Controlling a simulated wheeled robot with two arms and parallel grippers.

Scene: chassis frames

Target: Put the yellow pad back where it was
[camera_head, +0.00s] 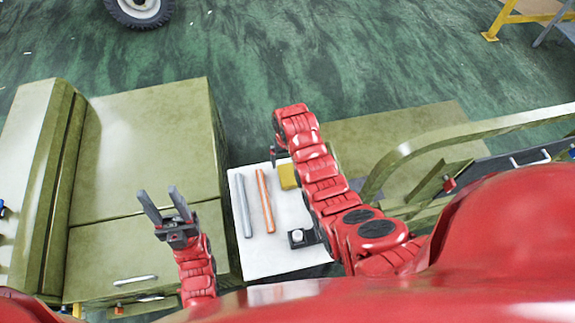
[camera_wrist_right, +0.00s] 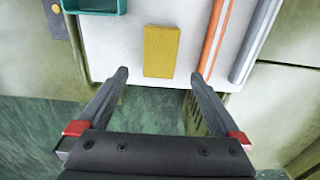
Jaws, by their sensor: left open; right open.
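The yellow pad (camera_head: 288,176) lies on the white board (camera_head: 285,260) near its far edge, partly behind my right arm in the head view. In the right wrist view the yellow pad (camera_wrist_right: 161,51) lies flat, just beyond and between the fingertips. My right gripper (camera_wrist_right: 160,78) is open and empty, with the pad not between its fingers. In the head view my right gripper (camera_head: 277,155) is mostly hidden by its own arm. My left gripper (camera_head: 163,205) is open and empty, over the green cabinet to the left of the board.
An orange rod (camera_head: 265,201) and a grey rod (camera_head: 243,206) lie on the board left of the pad. A small black item with a white knob (camera_head: 298,236) is at its near right. A teal tray (camera_wrist_right: 95,5) shows in the wrist view. The green cabinet (camera_head: 150,140) stands left.

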